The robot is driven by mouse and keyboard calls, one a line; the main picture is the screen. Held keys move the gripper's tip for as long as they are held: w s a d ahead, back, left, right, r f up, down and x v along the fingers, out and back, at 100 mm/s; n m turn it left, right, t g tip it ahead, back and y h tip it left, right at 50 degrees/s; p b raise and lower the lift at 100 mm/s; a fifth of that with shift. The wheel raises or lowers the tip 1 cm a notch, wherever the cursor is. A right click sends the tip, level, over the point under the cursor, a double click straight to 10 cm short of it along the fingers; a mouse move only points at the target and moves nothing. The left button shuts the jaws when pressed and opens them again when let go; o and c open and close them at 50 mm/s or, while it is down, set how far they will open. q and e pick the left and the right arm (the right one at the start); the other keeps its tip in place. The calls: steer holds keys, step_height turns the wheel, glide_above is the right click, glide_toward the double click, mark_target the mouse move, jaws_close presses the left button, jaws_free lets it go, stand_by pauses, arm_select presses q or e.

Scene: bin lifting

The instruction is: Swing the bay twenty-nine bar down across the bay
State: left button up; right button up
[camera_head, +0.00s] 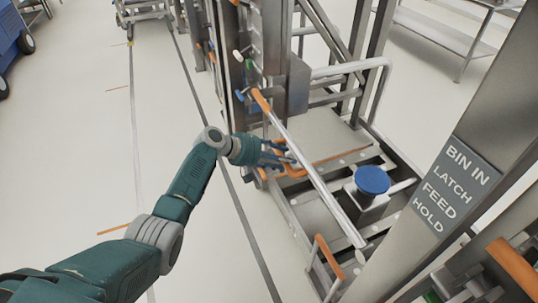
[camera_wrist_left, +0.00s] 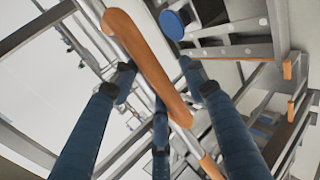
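A long metal bar (camera_head: 312,172) with an orange end (camera_head: 262,101) runs diagonally in front of the bay frame in the head view. No bay number is readable. My left gripper (camera_head: 284,156) is beside the bar's middle, next to an orange handle (camera_head: 292,172). In the left wrist view, the blue fingers of my left gripper (camera_wrist_left: 158,76) are spread apart, with an orange grip (camera_wrist_left: 145,58) between the two outer tips. I cannot tell whether this grip belongs to the bar or the handle, or whether a finger touches it. My right gripper is not in view.
A blue round knob (camera_head: 372,180) stands on the bay base, right of the bar. A post bears a sign (camera_head: 450,183) reading "BIN IN LATCH FEED HOLD". Another orange handle (camera_head: 328,258) is low in front. Open floor (camera_head: 90,150) lies to the left.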

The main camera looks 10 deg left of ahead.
arm_select(q)
steer(key=v, duration=1.1)
steer(key=shift+s, duration=0.2)
